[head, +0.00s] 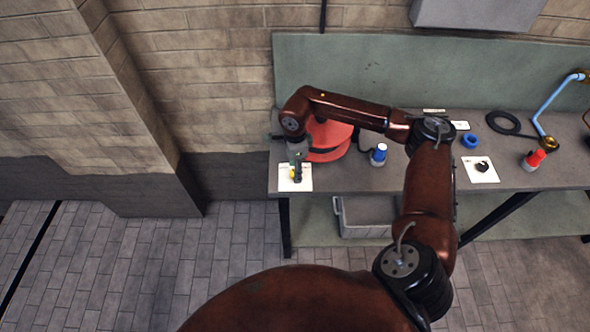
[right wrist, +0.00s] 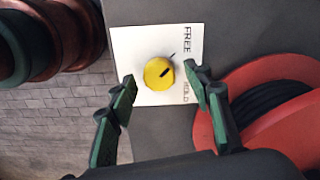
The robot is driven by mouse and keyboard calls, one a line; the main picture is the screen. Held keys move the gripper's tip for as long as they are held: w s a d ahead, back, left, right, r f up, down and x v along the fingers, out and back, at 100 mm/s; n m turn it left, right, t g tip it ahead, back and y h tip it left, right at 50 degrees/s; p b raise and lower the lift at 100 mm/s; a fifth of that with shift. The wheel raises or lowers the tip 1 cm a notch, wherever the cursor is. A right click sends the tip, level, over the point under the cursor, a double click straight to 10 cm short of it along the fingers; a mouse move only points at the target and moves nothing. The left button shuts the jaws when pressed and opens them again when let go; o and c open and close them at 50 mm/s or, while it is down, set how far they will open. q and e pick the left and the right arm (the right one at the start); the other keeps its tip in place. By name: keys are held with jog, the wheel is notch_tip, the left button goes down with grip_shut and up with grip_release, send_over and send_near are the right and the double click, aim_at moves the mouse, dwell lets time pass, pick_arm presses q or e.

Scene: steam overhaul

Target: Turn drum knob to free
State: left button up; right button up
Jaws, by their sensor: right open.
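The drum knob is round and yellow with a dark pointer mark; it shows in the right wrist view (right wrist: 157,74) on a white plate (right wrist: 132,47) lettered FREE and HOLD. The mark points to the upper right, toward the lettered side; I cannot tell its exact setting. My right gripper (right wrist: 160,76) is open, its green-padded fingers on either side of the knob with visible gaps. In the head view my right gripper (head: 297,172) hangs over the plate (head: 301,186) at the bench's left end and partly hides the knob. My left gripper is not in view.
A red drum (head: 338,137) stands right beside the plate, close to the gripper. On the workbench (head: 340,183) are a blue-capped item (head: 379,154), a black knob on a white plate (head: 482,167), a red-capped item (head: 533,160) and a black ring (head: 500,121). A grey bin (head: 366,216) sits below.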

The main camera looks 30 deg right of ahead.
notch_tip(320, 180, up, 11)
dwell(0.3)
dwell(0.5)
